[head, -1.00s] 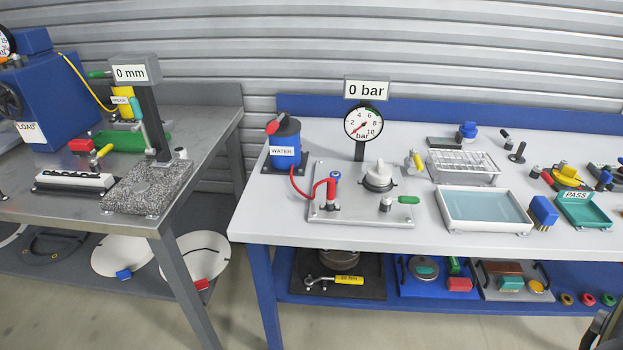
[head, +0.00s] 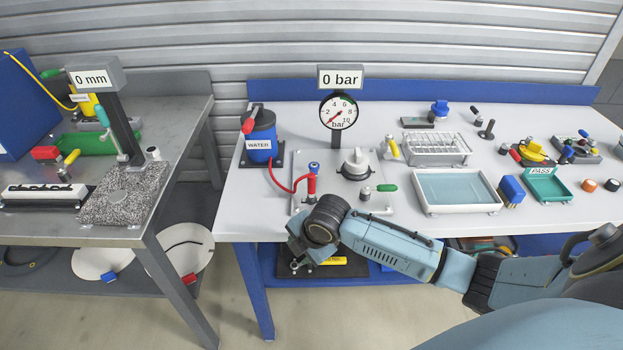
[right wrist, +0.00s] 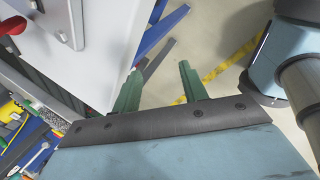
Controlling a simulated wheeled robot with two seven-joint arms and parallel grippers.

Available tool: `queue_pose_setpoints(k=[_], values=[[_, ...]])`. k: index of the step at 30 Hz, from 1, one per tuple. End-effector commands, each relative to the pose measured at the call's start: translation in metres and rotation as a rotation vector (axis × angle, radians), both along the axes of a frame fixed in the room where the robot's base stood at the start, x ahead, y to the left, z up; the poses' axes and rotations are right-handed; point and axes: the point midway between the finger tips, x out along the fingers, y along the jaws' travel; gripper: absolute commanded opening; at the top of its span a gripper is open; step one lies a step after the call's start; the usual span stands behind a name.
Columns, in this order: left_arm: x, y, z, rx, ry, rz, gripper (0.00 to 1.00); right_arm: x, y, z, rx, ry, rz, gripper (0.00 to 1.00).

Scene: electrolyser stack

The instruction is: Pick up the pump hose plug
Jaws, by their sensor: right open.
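The pump hose plug (head: 311,184), a red upright piece with a blue cap, stands on the metal plate (head: 377,208) at the end of a red hose (head: 283,186). The hose runs from the blue WATER pump (head: 261,140). My right arm reaches in from the right, and its hand is just in front of the plug, near the table's front edge, apart from it. In the right wrist view my right gripper (right wrist: 160,85) has its two green fingers spread, with nothing between them. A red piece (right wrist: 12,25) shows at that view's upper left edge. My left gripper is not in view.
A grey lidded fitting (head: 356,165) and a green-handled valve (head: 385,188) share the plate. The gauge (head: 338,110) reads 0 bar. A water tray (head: 455,190) stands to the right. A lower shelf with tools lies under the table; a gap separates the grey table (head: 190,115) at left.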

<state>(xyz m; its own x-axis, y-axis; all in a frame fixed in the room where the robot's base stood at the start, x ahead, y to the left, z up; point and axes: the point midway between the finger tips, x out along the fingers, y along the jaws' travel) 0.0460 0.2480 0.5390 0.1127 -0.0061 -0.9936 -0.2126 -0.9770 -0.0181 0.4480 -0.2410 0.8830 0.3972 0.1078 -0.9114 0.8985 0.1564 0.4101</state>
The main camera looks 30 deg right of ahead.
Motion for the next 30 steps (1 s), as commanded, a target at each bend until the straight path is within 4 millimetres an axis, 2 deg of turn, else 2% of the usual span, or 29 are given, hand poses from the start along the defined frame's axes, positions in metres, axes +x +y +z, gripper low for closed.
queue_pose_setpoints(k=[1,3,9,12,15,18,20,23,30], values=[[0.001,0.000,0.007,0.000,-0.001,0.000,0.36,0.007,0.001,0.036,-0.052,-0.026,0.118,0.43],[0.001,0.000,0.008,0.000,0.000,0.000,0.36,0.018,-0.008,0.062,-0.139,-0.041,0.271,0.43],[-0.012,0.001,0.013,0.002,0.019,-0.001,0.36,0.045,-0.048,0.134,-0.396,-0.057,0.696,0.43],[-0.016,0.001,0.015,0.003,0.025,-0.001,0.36,0.051,-0.068,0.166,-0.503,-0.044,0.875,0.43],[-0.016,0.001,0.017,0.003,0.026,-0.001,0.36,0.052,-0.084,0.188,-0.575,-0.026,1.004,0.43],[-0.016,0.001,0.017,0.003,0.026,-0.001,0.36,0.052,-0.093,0.200,-0.613,-0.013,1.078,0.43],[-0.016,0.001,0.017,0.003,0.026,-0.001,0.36,0.053,-0.095,0.200,-0.622,-0.009,1.102,0.43],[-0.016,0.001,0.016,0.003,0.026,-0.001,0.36,0.057,-0.097,0.188,-0.624,-0.005,1.114,0.43],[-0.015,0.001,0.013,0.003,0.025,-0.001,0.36,0.075,-0.099,0.145,-0.624,-0.006,1.113,0.43]])
